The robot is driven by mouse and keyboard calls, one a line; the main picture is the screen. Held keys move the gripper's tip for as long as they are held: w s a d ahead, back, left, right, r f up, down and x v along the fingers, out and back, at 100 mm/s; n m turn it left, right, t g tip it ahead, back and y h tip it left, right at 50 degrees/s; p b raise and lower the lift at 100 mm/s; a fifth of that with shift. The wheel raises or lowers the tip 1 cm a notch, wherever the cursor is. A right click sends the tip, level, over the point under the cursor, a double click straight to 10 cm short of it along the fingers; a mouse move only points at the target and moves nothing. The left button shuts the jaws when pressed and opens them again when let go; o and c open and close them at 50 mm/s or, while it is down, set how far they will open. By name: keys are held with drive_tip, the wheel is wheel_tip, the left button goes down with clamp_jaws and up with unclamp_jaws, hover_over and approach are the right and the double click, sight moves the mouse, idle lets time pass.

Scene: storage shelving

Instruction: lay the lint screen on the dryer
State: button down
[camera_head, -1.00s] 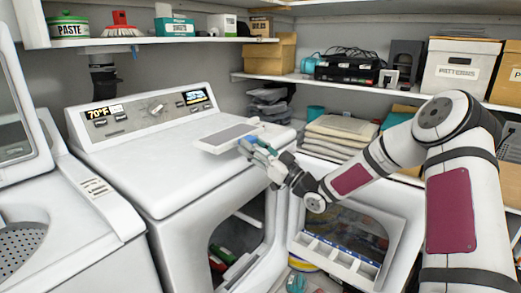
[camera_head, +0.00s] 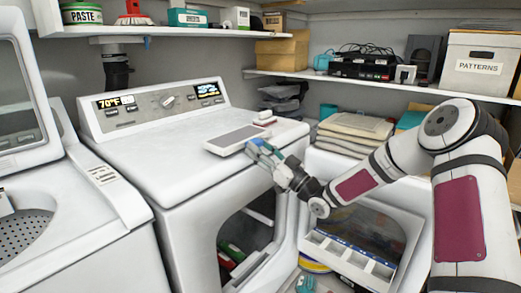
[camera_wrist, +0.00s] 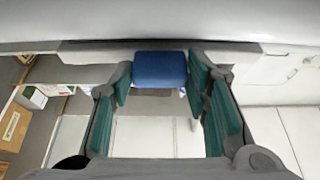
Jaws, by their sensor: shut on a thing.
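The lint screen (camera_head: 234,139), a flat white frame with a grey panel, lies nearly level over the front part of the dryer's white top (camera_head: 178,147). I cannot tell whether it touches the top. My gripper (camera_head: 262,150) is at the screen's near right end, by the dryer's front edge. In the wrist view a blue block (camera_wrist: 160,68), seemingly the screen's handle, sits between my green-padded fingers, which are shut on it. The fingers hide part of that end in the head view.
A small white and red object (camera_head: 264,117) is behind the screen on the dryer. The rest of the top is clear. The control panel (camera_head: 165,103) rises at the back. A white washer (camera_head: 75,225) stands left. Shelves with boxes and folded cloths (camera_head: 352,128) are right.

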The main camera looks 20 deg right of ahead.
drive_tip(key=shift+s+f, duration=0.1)
drive_tip(key=shift+f, duration=0.75)
drive_tip(key=c, duration=0.8)
unclamp_jaws()
drive_tip(key=shift+a, duration=0.1)
drive_tip(key=v, duration=0.3)
drive_tip(key=r+v, duration=0.1)
drive_tip(key=v, duration=0.7)
drive_tip(key=shift+s+d, duration=0.3)
drive_tip(key=shift+d, duration=0.2)
